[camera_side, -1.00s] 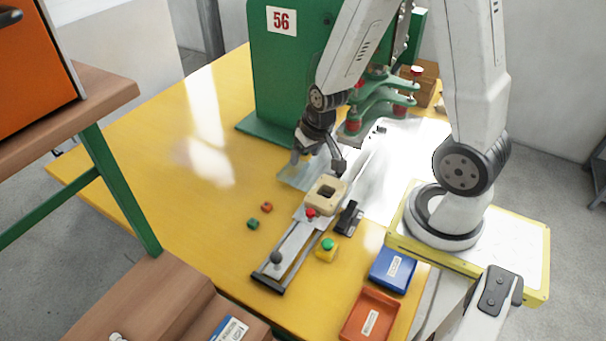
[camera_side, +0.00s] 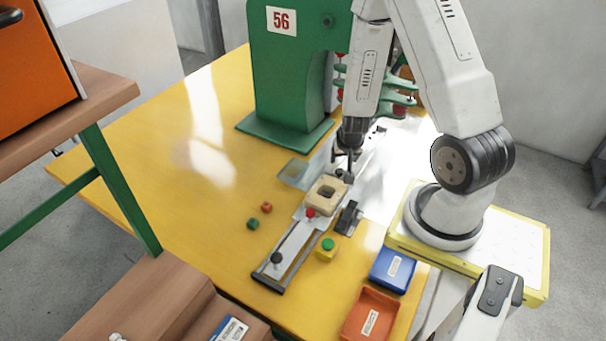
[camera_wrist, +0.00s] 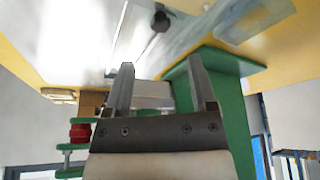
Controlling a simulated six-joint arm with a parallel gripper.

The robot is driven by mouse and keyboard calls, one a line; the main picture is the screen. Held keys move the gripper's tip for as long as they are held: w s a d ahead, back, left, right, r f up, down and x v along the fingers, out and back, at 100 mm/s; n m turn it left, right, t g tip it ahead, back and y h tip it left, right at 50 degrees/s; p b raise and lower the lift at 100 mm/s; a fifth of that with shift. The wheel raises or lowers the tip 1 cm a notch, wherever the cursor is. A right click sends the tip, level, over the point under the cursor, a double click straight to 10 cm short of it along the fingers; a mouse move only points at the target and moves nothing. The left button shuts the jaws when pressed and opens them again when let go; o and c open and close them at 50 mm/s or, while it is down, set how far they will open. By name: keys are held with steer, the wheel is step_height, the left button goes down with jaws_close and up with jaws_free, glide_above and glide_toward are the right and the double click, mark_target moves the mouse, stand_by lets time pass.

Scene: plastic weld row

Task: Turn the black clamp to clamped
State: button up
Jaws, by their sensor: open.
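The black clamp (camera_side: 347,218) stands on the right side of the grey slide rail, beside the beige block (camera_side: 325,195) with a hole in its top. I cannot make out its lever's position clearly. My gripper (camera_side: 343,165) points down behind the beige block, farther from the camera than the clamp and apart from it.
The slide rail (camera_side: 288,252) has a red knob (camera_side: 310,213) and a black knob (camera_side: 276,258). A green button on a yellow box (camera_side: 327,247) stands to its right. Blue (camera_side: 392,268) and orange (camera_side: 370,316) trays lie in front. The green machine (camera_side: 290,80) rises behind. The table's left is mostly clear.

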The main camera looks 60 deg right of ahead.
mark_target(340, 171)
steer(key=shift+f, duration=0.1)
steer(key=shift+x, duration=3.7)
jaws_close()
